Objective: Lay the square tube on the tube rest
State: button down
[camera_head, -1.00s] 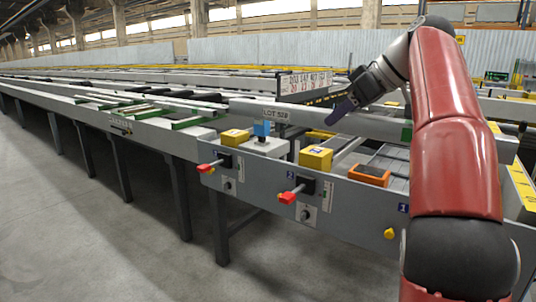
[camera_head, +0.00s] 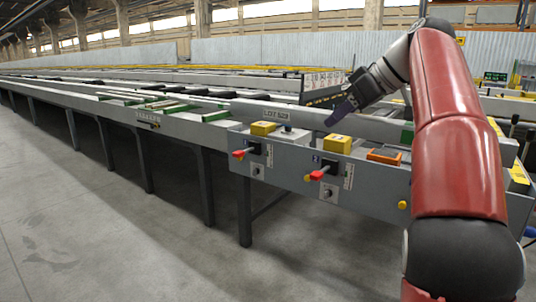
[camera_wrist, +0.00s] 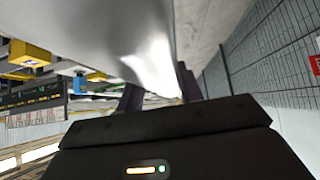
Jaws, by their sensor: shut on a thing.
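The square tube (camera_head: 370,125) is a long pale grey bar with a lot label near its left end and a green mark towards its right. It hangs above the table's control end. In the wrist view the tube (camera_wrist: 145,45) is a bright, blurred grey face running up from between the dark fingers (camera_wrist: 158,95). The tube hides part of the table behind it. I cannot tell for sure which part is the tube rest.
The runout table (camera_head: 185,132) stretches far left, with green-edged bars (camera_head: 215,116) across it. Two yellow blocks (camera_head: 263,128) (camera_head: 338,144) and an orange-rimmed box (camera_head: 384,156) sit near the front edge. Red-handled switches (camera_head: 318,174) jut from the front panel. Floor in front is clear.

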jog(key=shift+w+d+f, duration=0.2)
jog(key=shift+d+f, duration=0.05)
jog(key=shift+f, duration=0.3)
jog(key=shift+s+d+f+m+t, duration=0.1)
jog(key=shift+f+m+t, duration=0.25)
jog(key=shift+f, duration=0.45)
jog(key=d+f+m+h, duration=0.2)
jog(key=f+m+h, duration=0.1)
jog(key=f, duration=1.1)
jog(key=d+f+m+t+h, duration=0.1)
jog(key=f+m, duration=0.5)
jog(key=f, duration=0.8)
jog(key=d+f+m+t+h, duration=0.1)
jog(key=d+f+m+h, duration=0.3)
jog(key=f, duration=1)
jog(key=shift+s+h, duration=0.45)
jog(key=shift+h, duration=0.45)
jog(key=shift+t, duration=0.25)
